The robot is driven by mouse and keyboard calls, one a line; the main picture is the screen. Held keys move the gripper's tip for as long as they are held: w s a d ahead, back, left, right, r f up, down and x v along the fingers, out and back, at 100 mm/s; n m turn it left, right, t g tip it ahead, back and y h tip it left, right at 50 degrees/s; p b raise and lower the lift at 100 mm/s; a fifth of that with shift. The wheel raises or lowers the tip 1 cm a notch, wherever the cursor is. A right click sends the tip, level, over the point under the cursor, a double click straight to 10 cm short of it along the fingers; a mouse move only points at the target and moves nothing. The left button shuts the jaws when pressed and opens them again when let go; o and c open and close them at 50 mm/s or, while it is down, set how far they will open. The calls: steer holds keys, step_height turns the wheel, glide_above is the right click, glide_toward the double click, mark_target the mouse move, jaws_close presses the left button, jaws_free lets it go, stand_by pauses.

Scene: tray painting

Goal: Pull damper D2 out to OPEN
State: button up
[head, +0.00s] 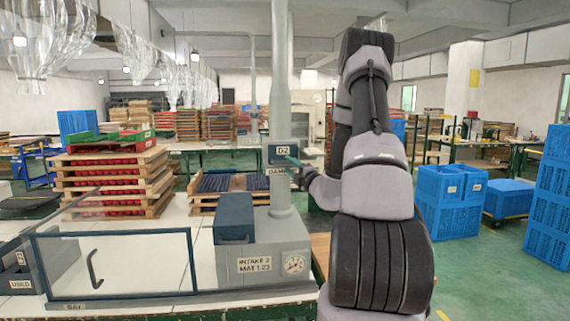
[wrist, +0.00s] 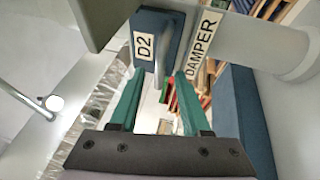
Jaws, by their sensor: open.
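Damper D2 is a dark blue plate (head: 279,154) on the grey vertical duct in the head view. In the wrist view its blue plate (wrist: 174,60) carries a white D2 label, with a DAMPER label beside it on the grey duct. A shiny grey handle (wrist: 169,45) stands on the plate. My gripper (head: 291,159) is at the plate's right side in the head view. In the wrist view my gripper (wrist: 158,76) is open, with its green fingers apart on either side of the handle's lower end. I cannot tell whether either finger touches it.
The duct (head: 281,80) rises from a grey intake box (head: 268,262) with a gauge. A blue box (head: 234,217) stands beside it. A clear booth panel (head: 115,262) is at front left. Wooden racks (head: 115,180) and blue crates (head: 449,200) stand farther off.

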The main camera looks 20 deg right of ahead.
mark_target(284, 162)
steer(key=shift+x, duration=2.05)
steer(key=shift+a, duration=0.1)
jaws_close()
